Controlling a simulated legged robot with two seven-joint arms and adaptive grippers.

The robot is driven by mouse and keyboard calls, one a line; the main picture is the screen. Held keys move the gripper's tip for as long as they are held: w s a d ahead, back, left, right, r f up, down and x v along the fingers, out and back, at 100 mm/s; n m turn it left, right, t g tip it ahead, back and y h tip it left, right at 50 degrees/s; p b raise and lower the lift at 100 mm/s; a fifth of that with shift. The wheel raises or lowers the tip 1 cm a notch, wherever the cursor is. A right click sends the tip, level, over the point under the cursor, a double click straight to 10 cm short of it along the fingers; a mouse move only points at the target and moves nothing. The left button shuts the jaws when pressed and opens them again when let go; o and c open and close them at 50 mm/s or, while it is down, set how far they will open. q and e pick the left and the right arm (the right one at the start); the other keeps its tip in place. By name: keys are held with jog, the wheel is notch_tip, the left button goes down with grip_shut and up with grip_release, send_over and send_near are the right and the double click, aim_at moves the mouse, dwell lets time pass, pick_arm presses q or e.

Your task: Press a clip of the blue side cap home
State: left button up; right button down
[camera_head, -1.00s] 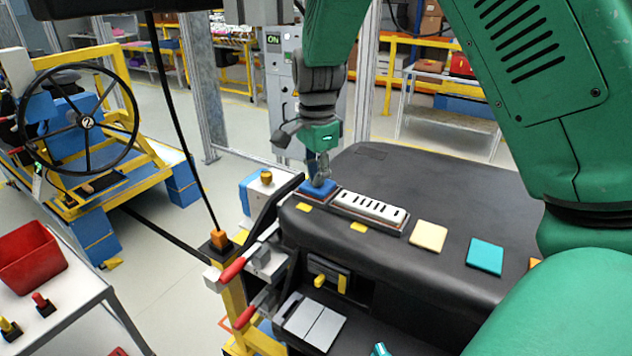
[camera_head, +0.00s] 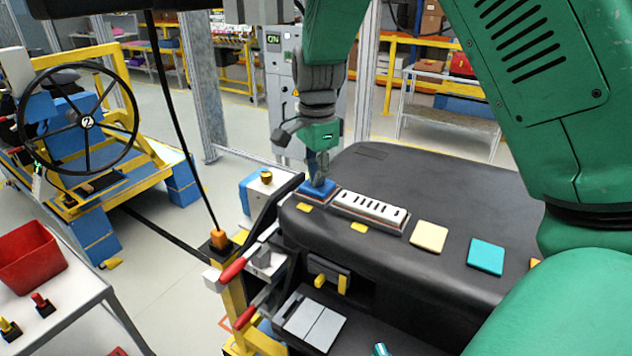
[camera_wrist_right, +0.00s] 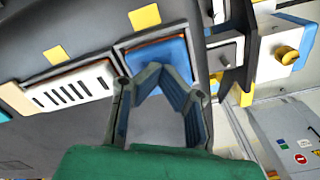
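The blue side cap (camera_head: 316,189) sits at the left front end of the black dashboard (camera_head: 440,190), beside a white slotted strip. It also shows in the right wrist view (camera_wrist_right: 172,52), with an orange-red edge around it. My right gripper (camera_head: 319,180) points down at the cap, with its fingertips at or just above the cap's top. In the right wrist view the fingers (camera_wrist_right: 158,72) converge to their tips at the near edge of the cap, with nothing between them. Contact cannot be told for sure. The cap's clips are not distinguishable. My left gripper is not in view.
The white slotted strip (camera_head: 370,208) lies right of the cap. Cream (camera_head: 429,236) and teal (camera_head: 486,256) squares lie further right. Red-handled clamps (camera_head: 233,270) and a blue-white block (camera_head: 262,187) stand at the dashboard's left end. The dashboard top behind is clear.

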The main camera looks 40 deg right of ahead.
jog(key=shift+r, duration=3.85)
jog(key=shift+f, duration=0.1)
